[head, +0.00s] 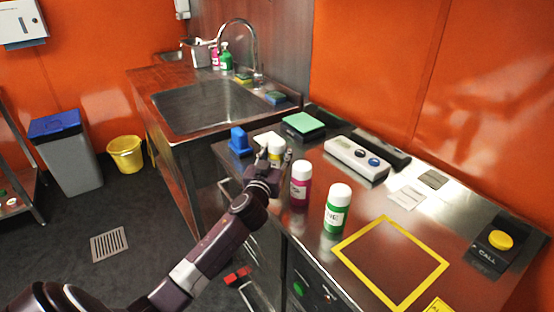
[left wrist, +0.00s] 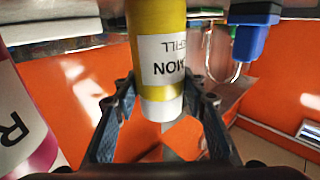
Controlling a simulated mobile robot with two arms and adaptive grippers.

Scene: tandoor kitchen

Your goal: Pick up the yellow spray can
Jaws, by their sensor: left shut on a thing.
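The yellow spray can (head: 275,158) has a white cap and stands upright at the counter's left edge, partly hidden behind my gripper in the head view. In the left wrist view the yellow can (left wrist: 161,48) appears upside down, with its white label and cap between my fingers. My left gripper (left wrist: 160,100) is shut on it. In the head view my left gripper (head: 268,166) reaches it from the front left. I cannot tell whether the can's base touches the counter. My right gripper is out of view.
A pink bottle (head: 300,184) and a green bottle (head: 336,210) stand close to the right. A blue object (head: 239,141) is to the left, a green-topped block (head: 303,124) behind. A yellow square outline (head: 345,243) on the steel counter is empty. A sink (head: 215,106) lies beyond.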

